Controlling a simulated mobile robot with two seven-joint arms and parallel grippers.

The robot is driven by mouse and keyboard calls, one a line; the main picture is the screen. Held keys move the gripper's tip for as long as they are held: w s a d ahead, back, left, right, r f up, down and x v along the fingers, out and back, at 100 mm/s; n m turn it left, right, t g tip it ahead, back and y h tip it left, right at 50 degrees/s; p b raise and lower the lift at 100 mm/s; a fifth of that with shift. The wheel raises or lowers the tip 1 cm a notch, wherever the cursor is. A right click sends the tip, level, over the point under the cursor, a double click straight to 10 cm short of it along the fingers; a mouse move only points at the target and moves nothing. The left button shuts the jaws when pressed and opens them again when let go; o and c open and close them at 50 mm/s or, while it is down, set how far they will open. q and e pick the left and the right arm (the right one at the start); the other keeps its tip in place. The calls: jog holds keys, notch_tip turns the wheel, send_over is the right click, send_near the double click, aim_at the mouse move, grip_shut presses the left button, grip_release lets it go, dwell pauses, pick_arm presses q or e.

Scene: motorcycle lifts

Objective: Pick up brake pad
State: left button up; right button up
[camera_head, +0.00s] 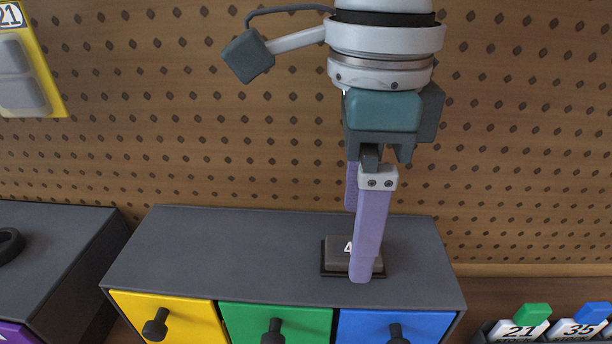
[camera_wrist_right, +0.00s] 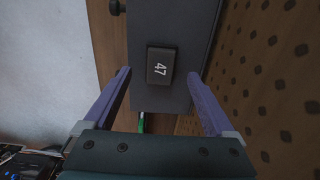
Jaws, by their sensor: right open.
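The brake pad (camera_head: 340,253) is a small dark block with a lighter marking, lying on top of the grey drawer cabinet (camera_head: 200,250), right of the middle. My right gripper (camera_head: 358,240) points down over the cabinet, and one purple finger partly hides the brake pad in the head view. My right gripper (camera_wrist_right: 160,82) is open and empty in the wrist view. My left gripper is not in view.
The cabinet has yellow (camera_head: 168,318), green (camera_head: 275,325) and blue (camera_head: 390,325) drawers with black knobs. A pegboard wall (camera_head: 520,150) rises close behind. Another dark cabinet (camera_head: 55,255) stands at left. Numbered cards (camera_head: 523,328) stand at lower right. The cabinet top left of the pad is clear.

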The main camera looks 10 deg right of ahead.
jog(key=shift+f, duration=1.4)
grip_shut()
